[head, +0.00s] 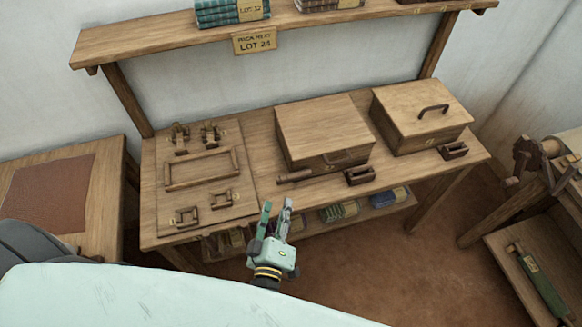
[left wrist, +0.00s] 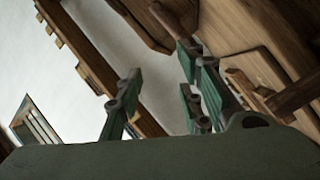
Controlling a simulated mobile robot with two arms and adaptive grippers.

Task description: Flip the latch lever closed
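My left gripper (head: 277,203) is in front of the bench's front edge, with its green fingers pointing up and apart. It is open, and nothing shows between its fingers. In the left wrist view the left gripper (left wrist: 163,75) also shows a gap between its fingers. A brown rod-like handle (head: 294,177) lies at the bench front, just beyond the fingertips and apart from them in the picture. A board (head: 205,200) at the bench's left carries several small wooden fittings and a rectangular frame. I cannot tell for certain which part is the latch lever. My right gripper is not in view.
A lidded wooden box (head: 322,125) stands mid-bench, and another box (head: 422,105) with a dark handle stands to its right. Small dark blocks (head: 360,176) sit along the front edge. A shelf (head: 180,38) runs above. The floor (head: 400,260) ahead is bare.

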